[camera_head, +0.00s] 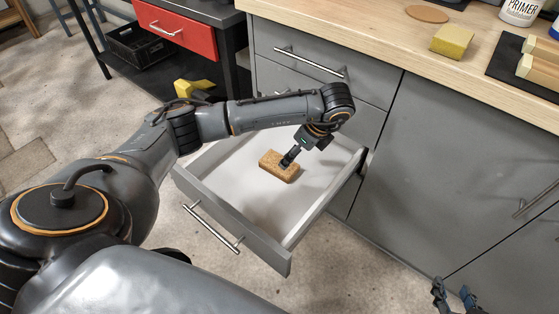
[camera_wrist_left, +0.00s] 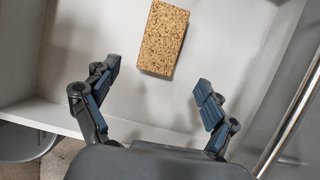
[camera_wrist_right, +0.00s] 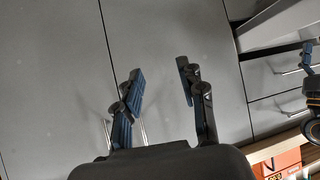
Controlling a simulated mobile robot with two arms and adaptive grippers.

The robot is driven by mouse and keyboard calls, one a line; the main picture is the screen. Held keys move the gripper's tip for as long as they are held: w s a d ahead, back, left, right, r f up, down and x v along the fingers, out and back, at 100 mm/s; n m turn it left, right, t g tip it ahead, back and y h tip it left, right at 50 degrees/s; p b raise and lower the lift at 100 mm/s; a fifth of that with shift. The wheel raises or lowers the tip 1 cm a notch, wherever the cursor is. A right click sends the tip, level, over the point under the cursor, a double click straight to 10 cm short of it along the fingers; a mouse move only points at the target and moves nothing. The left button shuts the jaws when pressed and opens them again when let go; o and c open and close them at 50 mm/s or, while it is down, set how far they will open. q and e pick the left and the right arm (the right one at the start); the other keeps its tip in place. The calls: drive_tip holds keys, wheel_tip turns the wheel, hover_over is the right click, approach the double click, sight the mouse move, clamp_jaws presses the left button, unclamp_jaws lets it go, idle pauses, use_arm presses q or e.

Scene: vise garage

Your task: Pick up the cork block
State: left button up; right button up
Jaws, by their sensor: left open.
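The cork block (camera_head: 274,168) is brown and speckled and lies flat on the white floor of the open grey drawer (camera_head: 247,232). In the left wrist view the cork block (camera_wrist_left: 163,38) lies beyond the fingertips, roughly centred between them. My left gripper (camera_head: 288,158) is over the drawer, close above the block, and hides a part of its right end in the head view. Its fingers (camera_wrist_left: 156,88) are spread with nothing between them. My right gripper (camera_head: 455,292) is at the bottom right, in front of the grey cabinet. Its fingers (camera_wrist_right: 160,75) are apart and empty.
The drawer's walls and handle (camera_head: 212,227) surround the space near my left gripper. The wooden worktop (camera_head: 390,37) carries a yellow sponge-like block (camera_head: 452,40), a primer bottle (camera_head: 521,10) and a round cork mat (camera_head: 427,13). A red drawer (camera_head: 176,27) stands at the upper left.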

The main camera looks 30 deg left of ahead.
sight(290, 169)
use_arm(q)
drive_tip(key=x, duration=0.4)
drive_tip(key=shift+b, duration=0.35)
drive_tip(key=b+x, duration=0.1)
drive_tip(key=x, duration=0.3)
drive_tip(key=shift+a, duration=0.2)
drive_tip(key=shift+a+f+b, duration=0.1)
drive_tip(key=shift+f+b, duration=0.15)
drive_tip(key=shift+b, duration=0.05)
drive_tip(key=c, duration=1.2)
use_arm(e)
drive_tip(key=w+a+r+t+y, duration=0.1)
drive_tip(key=w+r+t, duration=0.1)
drive_tip(key=r, duration=0.3)
drive_tip(key=w+a+r+t+y, duration=0.1)
drive_tip(key=w+r+t, duration=0.1)
drive_tip(key=r+t, duration=0.3)
drive_tip(key=shift+w+a+r, duration=0.25)
drive_tip(key=shift+w+a, duration=0.15)
